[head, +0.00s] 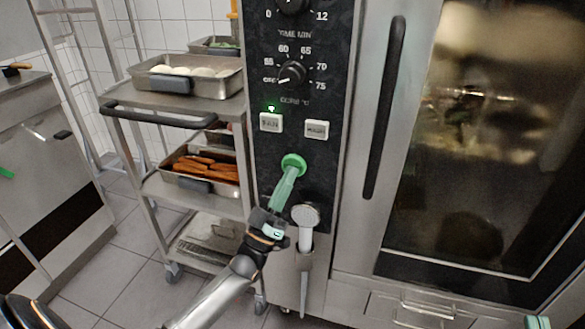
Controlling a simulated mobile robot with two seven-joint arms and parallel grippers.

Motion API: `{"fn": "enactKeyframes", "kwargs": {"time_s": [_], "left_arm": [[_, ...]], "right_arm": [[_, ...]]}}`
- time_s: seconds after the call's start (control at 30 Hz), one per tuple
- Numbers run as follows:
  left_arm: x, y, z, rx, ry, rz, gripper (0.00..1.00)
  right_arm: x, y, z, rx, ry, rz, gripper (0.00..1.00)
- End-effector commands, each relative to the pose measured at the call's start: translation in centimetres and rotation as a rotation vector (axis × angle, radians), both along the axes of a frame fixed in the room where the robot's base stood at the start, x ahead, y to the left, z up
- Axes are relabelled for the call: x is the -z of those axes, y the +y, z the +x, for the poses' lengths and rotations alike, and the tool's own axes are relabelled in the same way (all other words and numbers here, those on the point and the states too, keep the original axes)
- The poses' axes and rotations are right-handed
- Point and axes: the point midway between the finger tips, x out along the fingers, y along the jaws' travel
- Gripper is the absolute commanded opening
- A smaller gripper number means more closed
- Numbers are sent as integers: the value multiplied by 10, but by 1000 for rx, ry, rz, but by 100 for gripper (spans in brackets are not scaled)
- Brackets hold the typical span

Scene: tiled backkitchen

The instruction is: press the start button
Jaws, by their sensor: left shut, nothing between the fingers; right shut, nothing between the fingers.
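The round green start button (293,160) is on the oven's black control panel (265,190), below two white rectangular switches. My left gripper (290,173) reaches up from the lower left with its green fingers shut and empty. Its fingertips overlap the lower part of the button in the head view; I cannot tell whether they touch it or how far it is pressed. Only the green tip of my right gripper (537,322) shows, shut, at the bottom right edge, well away from the button.
A green light (271,108) glows above the left switch (270,122). A hand shower (306,216) hangs close to the right of my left gripper. The oven door handle (383,108) is further right. A trolley (190,103) with food trays stands left.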

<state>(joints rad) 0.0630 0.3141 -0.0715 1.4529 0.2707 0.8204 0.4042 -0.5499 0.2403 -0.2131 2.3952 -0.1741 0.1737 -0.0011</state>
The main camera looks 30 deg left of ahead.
Motion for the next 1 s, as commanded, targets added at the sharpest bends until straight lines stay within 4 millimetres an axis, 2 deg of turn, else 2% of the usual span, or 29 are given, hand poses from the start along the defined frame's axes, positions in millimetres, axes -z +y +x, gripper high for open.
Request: {"fn": "enactKeyframes", "kwargs": {"time_s": [0.47,1.0], "left_arm": [[-1,0,2,0,0,0,0],[0,-3,-14,0,-1,0,0]], "right_arm": [[1,0,0,0,1,1,0],[-9,0,0,0,1,1,0]]}}
